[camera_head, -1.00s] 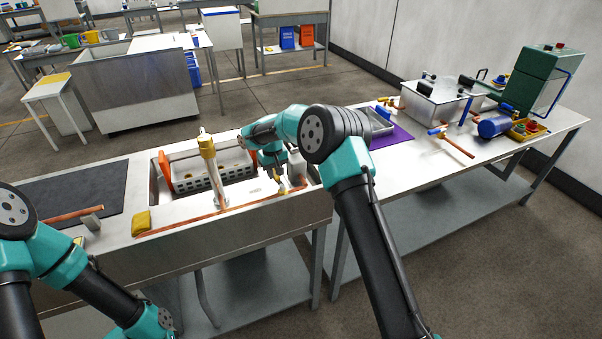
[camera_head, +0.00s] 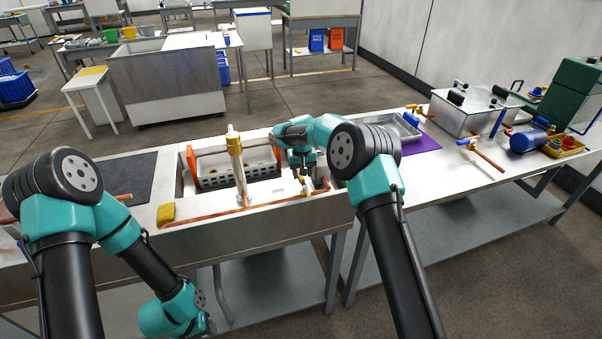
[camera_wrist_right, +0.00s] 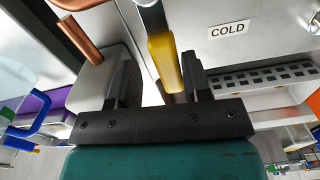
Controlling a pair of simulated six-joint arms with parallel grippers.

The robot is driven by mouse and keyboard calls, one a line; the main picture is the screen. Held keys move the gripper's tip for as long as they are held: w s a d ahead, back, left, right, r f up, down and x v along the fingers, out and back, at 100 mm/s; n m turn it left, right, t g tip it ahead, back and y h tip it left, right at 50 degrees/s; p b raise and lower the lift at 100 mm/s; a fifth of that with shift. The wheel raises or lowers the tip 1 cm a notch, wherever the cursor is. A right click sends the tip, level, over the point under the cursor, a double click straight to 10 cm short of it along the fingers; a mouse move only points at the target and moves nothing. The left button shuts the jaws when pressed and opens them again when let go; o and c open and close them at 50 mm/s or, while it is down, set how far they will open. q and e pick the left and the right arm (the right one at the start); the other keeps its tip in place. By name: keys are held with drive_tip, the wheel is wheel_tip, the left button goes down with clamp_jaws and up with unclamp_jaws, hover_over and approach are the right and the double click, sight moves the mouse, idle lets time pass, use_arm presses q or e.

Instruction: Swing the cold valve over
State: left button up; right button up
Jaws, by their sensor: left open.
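The cold valve's yellow handle (camera_wrist_right: 165,62) shows in the right wrist view, close to a COLD label (camera_wrist_right: 230,28). In the head view the handle (camera_head: 306,192) is small, at the sink's front right. My right gripper (camera_wrist_right: 160,75) is open. Its two black fingers stand on either side of the handle's lower end, with a visible gap beside it. In the head view this gripper (camera_head: 302,176) points down over the sink's right end. My left arm is folded low at the left; its fingers are not visible.
A tall faucet (camera_head: 237,165) stands at the sink's front edge, beside a copper pipe (camera_head: 215,216). A perforated white basket (camera_head: 222,176) is in the sink. The right table holds a purple mat (camera_head: 420,144) and a steel box (camera_head: 465,114).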

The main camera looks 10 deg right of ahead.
drive_tip(key=shift+o, duration=0.6)
drive_tip(key=shift+a+r, duration=0.1)
drive_tip(key=shift+r, duration=0.45)
wheel_tip(320, 180, up, 16)
drive_tip(key=shift+r, duration=0.2)
idle(1.0)
